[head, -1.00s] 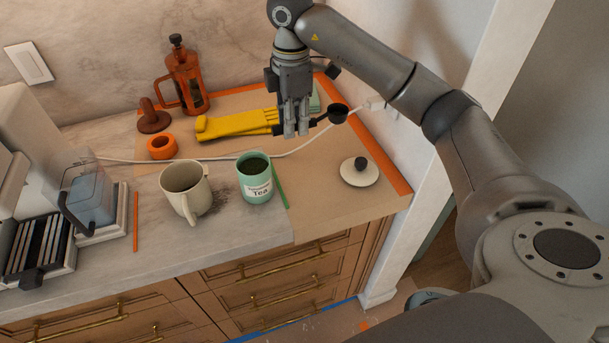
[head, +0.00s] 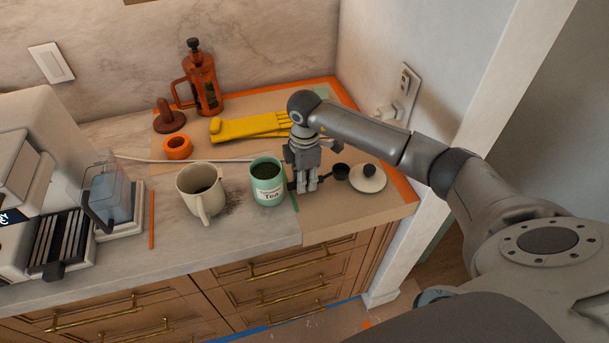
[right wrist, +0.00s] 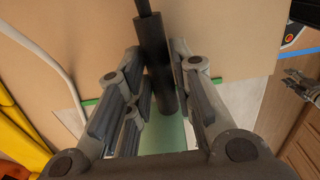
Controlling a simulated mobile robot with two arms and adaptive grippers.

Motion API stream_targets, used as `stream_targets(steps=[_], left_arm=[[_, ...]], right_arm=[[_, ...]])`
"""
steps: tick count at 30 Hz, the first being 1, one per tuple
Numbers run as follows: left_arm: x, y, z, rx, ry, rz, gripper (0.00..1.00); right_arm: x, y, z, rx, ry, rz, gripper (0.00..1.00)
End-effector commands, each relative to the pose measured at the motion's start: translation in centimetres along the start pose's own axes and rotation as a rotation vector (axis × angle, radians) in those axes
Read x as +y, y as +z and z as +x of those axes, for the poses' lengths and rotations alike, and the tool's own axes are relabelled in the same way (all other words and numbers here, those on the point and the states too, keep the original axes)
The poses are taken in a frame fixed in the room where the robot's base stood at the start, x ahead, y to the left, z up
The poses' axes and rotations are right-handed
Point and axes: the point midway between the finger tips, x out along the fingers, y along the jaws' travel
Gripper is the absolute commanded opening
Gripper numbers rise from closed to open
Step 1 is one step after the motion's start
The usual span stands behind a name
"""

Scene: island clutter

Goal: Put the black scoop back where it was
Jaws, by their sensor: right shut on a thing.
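My right gripper (head: 306,188) is shut on the handle of the black scoop, just right of the mint tea canister (head: 267,183). The scoop's round black bowl (head: 341,171) points right, beside the white lid with a black knob (head: 367,178). In the right wrist view the black handle (right wrist: 157,62) runs between the fingers (right wrist: 160,90). The canister is open with dark contents; its mint surface (right wrist: 166,135) shows below the handle. I cannot tell the scoop's exact height above the counter. Grey fingers at the right wrist view's edge look like my left gripper (right wrist: 299,86); their opening is unclear.
A cream mug (head: 200,190) stands left of the canister, with dark grounds spilled beside it. Yellow gloves (head: 247,127), an orange tape roll (head: 177,147) and an orange French press (head: 202,84) are behind. A white cord (head: 226,160) crosses the counter. Green tape (head: 295,203) lies by the canister.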

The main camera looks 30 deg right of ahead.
Motion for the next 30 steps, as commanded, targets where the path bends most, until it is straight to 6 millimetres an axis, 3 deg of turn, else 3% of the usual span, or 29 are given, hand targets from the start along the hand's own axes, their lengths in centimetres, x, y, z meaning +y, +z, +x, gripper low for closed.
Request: stream_targets(steps=[16, 17, 21, 30], left_arm=[[-0.2, -0.3, 0.7, 0.006, -0.003, -0.005, 0.40], [-0.2, -0.3, 0.6, 0.006, -0.003, -0.005, 0.40], [-0.2, -0.3, 0.6, 0.006, -0.003, -0.005, 0.40], [-0.3, -0.3, 0.5, 0.006, -0.004, -0.004, 0.40]], right_arm=[[0.0, 0.0, 1.0, 0.000, 0.001, 0.000, 0.00], [0.1, 0.0, 0.9, 0.001, 0.001, 0.000, 0.26], [0.0, 0.0, 0.9, 0.000, 0.001, -0.001, 0.44], [0.0, 0.0, 0.8, 0.001, 0.001, -0.001, 0.44]])
